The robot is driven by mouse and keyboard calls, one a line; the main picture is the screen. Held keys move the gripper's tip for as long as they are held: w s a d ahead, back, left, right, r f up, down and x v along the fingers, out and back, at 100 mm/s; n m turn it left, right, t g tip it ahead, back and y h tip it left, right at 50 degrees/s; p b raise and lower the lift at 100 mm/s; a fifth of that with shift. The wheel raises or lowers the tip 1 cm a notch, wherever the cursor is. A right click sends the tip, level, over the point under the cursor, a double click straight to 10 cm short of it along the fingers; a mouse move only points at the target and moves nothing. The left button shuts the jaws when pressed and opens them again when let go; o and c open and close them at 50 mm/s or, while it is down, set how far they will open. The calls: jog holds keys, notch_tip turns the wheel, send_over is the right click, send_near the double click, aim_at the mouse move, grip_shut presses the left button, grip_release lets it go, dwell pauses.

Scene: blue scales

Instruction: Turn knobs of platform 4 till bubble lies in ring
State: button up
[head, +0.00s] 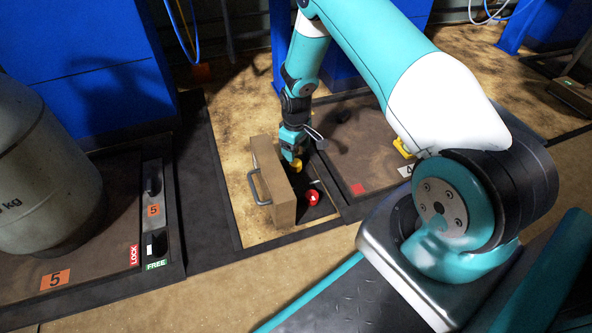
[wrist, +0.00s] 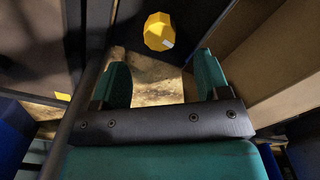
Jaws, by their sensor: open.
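My gripper (head: 292,155) points down at a yellow knob (head: 295,164) beside platform 4 (head: 372,130). In the wrist view, the open fingers of my gripper (wrist: 163,72) are apart with nothing between them. The faceted yellow knob (wrist: 158,32) shows just beyond the fingertips, with a small white mark on it. A red knob (head: 312,197) sits nearer the camera in the same dark recess. Another yellow part (head: 402,148) is at platform 4's right side, partly hidden by my arm. I cannot make out the bubble or the ring.
A tan upright panel (head: 283,199) with a metal handle (head: 258,188) stands close left of the knobs; its wall also shows in the wrist view (wrist: 285,65). Platform 5 (head: 100,285) holds a large grey weight (head: 40,165). Blue cabinets (head: 85,60) stand behind.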

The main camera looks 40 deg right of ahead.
aim_at(296, 162)
notch_tip(296, 162, down, 7)
jog(key=b, duration=0.3)
jog(key=shift+b, duration=0.3)
jog(key=shift+r, duration=0.1)
jog(key=c, duration=0.9)
